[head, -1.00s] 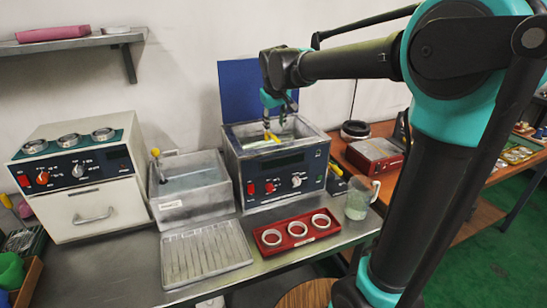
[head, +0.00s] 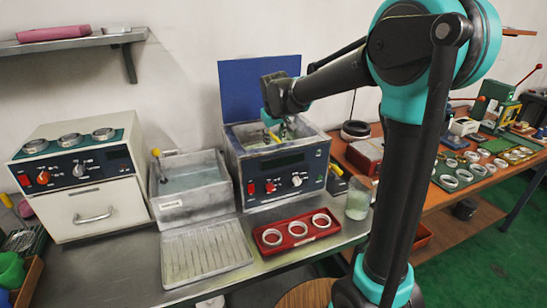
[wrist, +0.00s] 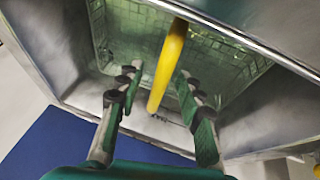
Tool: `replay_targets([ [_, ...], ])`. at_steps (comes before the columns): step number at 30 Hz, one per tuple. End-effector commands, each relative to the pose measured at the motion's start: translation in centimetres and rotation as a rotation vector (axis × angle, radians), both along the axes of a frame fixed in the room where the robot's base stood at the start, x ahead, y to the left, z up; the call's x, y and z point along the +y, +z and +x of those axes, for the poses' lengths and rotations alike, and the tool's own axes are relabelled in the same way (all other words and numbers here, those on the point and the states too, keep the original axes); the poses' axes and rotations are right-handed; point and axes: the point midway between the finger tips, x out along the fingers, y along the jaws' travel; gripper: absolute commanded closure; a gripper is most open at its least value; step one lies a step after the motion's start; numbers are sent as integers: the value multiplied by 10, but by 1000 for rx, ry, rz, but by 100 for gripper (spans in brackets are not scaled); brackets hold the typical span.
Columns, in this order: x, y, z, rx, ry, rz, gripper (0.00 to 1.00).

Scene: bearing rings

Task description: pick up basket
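The basket (wrist: 228,56) is a wire-mesh tray inside the metal tank of the cleaner (head: 283,178). Its yellow handle (wrist: 170,62) rises toward my gripper. In the wrist view my gripper (wrist: 157,72) is open, with one finger on each side of the handle and visible gaps to it. In the head view my gripper (head: 277,133) reaches down into the tank opening, and my wrist hides part of the handle and most of the basket.
A blue lid (head: 250,88) stands raised behind the cleaner. A grey tank (head: 190,185) with a yellow-handled tool is left of it. In front are a ribbed tray (head: 205,254) and a red tray (head: 272,222) with rings. A beaker (head: 358,200) stands to the right.

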Motion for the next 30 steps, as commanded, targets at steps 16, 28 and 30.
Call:
replay_targets([
  [16, 0, 0, 0, 0, 0, 0, 100],
  [28, 0, 1, 0, 0, 0, 0, 100],
  [30, 0, 3, 0, 0, 0, 0, 100],
])
